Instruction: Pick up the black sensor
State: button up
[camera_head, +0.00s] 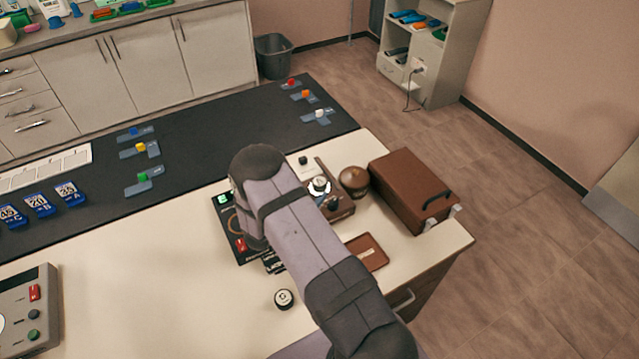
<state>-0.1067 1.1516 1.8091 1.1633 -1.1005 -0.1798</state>
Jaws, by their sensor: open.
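No thing in view can be named the black sensor with certainty. My arm reaches in from the bottom right and bends down over a black panel (222,200) with a green display and a red switch. My gripper is hidden behind my own forearm and wrist, so its fingers and anything between them do not show.
A brown device with a white dial (320,187), a brown round pot (353,180), a brown case (410,185) and a brown tray (372,247) crowd the right. A grey console (30,310) stands at lower left. A black mat (220,140) holds coloured blocks. The white tabletop left of my arm is clear.

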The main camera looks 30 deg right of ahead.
aim_at(317, 184)
jog(key=shift+w+d+r+p, duration=0.1)
jog(key=shift+w+d+p, duration=0.05)
jog(key=shift+d+p, duration=0.3)
jog(key=p+x, duration=0.1)
jog(key=x, duration=0.2)
jog(key=shift+d+r, duration=0.1)
jog(key=shift+d, duration=0.05)
jog(key=shift+w+d+f+p, duration=0.25)
jog(key=shift+d+f+p, duration=0.05)
jog(key=shift+d+p, duration=0.05)
jog(key=c, duration=1.3)
jog(key=shift+r, duration=0.15)
jog(key=shift+r+b, duration=1.65)
jog(key=shift+r, duration=3.2)
